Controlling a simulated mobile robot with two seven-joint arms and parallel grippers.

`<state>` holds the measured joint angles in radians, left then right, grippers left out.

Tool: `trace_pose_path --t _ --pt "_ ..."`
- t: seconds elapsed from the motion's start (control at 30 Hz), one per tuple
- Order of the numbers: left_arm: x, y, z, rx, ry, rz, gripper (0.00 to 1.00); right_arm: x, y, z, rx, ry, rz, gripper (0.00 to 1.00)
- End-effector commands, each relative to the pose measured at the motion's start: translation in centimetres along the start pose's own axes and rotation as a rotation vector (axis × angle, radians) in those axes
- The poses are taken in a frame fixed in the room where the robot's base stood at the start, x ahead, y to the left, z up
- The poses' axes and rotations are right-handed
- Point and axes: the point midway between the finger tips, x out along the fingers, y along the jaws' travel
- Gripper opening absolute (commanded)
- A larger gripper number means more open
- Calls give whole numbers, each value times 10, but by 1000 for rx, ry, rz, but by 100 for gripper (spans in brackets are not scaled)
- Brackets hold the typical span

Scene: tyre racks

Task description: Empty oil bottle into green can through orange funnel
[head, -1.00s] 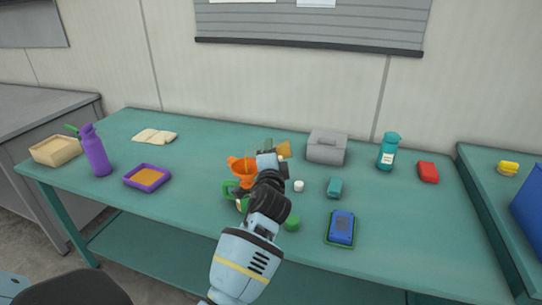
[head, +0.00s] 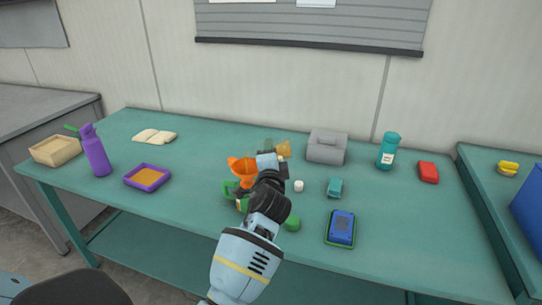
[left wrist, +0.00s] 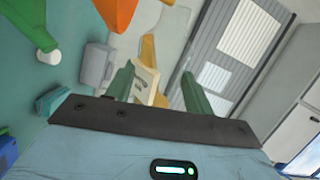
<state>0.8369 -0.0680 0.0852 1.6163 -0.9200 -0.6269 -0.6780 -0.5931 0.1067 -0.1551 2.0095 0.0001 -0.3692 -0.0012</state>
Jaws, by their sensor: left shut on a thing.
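The orange funnel (head: 241,171) stands in the green can (head: 230,188), whose body is partly hidden behind my left arm. My left gripper (left wrist: 158,88) is shut on the oil bottle (left wrist: 172,42), a see-through bottle with a pale label between the green fingers and amber colour inside. In the head view the bottle's amber part (head: 284,149) shows just right of the funnel, behind my wrist. The funnel also shows at the top of the left wrist view (left wrist: 112,12). The bottle's mouth and any oil stream are not clearly visible. My right gripper is out of view.
A small white cap (head: 299,186), a green round thing (head: 292,223), a teal block (head: 335,187) and a blue item on a tray (head: 341,228) lie to the right. A grey box (head: 327,148) stands behind. The table's left-middle is clear around the purple tray (head: 147,176).

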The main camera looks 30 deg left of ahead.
Motion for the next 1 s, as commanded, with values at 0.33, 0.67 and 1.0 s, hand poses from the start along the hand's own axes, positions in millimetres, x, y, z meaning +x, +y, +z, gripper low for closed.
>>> trace_pose_path --t 0.33,0.67,1.0 --pt "0 -3 0 -66 1 -2 26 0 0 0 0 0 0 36" --pt "0 -3 0 -70 0 -1 26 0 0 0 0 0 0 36" --pt "0 -3 1 -70 0 -1 26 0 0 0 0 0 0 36"
